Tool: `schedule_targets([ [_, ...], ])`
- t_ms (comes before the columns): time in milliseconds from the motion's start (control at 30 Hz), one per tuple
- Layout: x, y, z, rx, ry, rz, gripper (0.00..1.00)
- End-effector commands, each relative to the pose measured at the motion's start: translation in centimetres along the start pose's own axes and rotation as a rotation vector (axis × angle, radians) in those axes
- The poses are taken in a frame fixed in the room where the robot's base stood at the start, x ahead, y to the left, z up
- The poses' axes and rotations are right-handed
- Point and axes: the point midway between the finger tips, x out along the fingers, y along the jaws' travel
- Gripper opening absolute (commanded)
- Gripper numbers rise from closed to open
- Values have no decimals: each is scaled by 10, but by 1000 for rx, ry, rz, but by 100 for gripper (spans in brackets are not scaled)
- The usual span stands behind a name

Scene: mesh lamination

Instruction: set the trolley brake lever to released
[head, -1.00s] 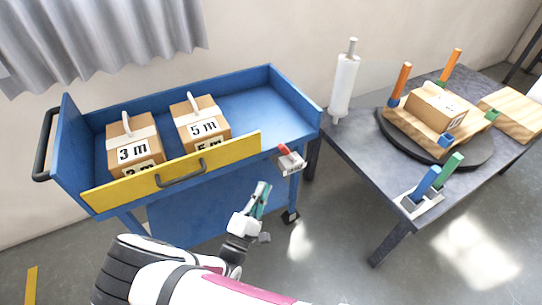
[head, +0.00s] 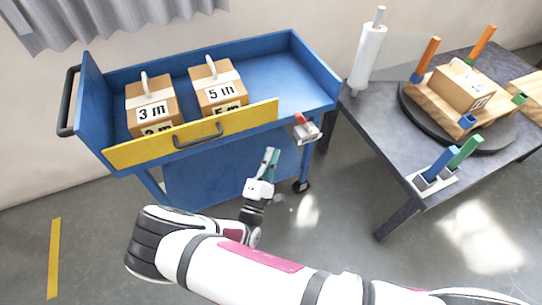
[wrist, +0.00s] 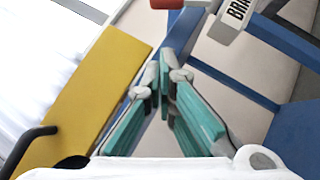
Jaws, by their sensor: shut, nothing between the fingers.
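The blue trolley (head: 265,70) stands at the left with a yellow front panel (head: 245,122). Its brake lever (head: 300,118) has a red grip and sits on a grey bracket (head: 307,134) at the trolley's right front corner. In the wrist view the red grip (wrist: 180,3) is cut off at the top edge, beside a plate (wrist: 238,10) with partly visible lettering. My gripper (head: 271,156), with teal fingers, is below and left of the lever, apart from it. In the wrist view its fingertips (wrist: 163,65) are together and empty.
Boxes marked 3 m (head: 152,104) and 5 m (head: 217,86) stand in the trolley. At the right, a dark table (head: 385,125) carries a white roll (head: 368,55), a round turntable (head: 410,112) with a wooden fixture, and blue and green handles (head: 450,160). The floor between is clear.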

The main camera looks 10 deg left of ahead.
Motion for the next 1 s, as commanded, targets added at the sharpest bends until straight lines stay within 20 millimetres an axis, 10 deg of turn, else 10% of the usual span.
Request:
schedule_targets([
  [400,76,0,10,-3,-2,0,0],
  [1000,95,0,29,0,0,0,0],
])
